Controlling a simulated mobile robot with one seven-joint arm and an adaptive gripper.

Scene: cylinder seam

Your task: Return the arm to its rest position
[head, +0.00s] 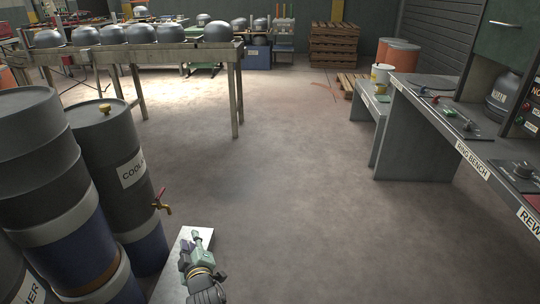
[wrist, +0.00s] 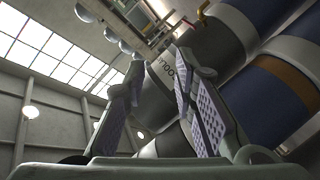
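My gripper (wrist: 160,68) shows large in the wrist view. Its two fingers with pale purple ridged pads stand apart, with nothing between them. Behind the gap is a grey drum with a "COOL..." label, out of reach of the fingertips as far as I can tell. In the head view, part of my arm (head: 200,262) shows low at the bottom centre, to the right of the drums. It is small there, and the finger opening cannot be made out.
A bench (head: 440,130) runs along the right. A table (head: 185,58) with grey domes stands at the back left. The middle floor (head: 290,170) is clear.

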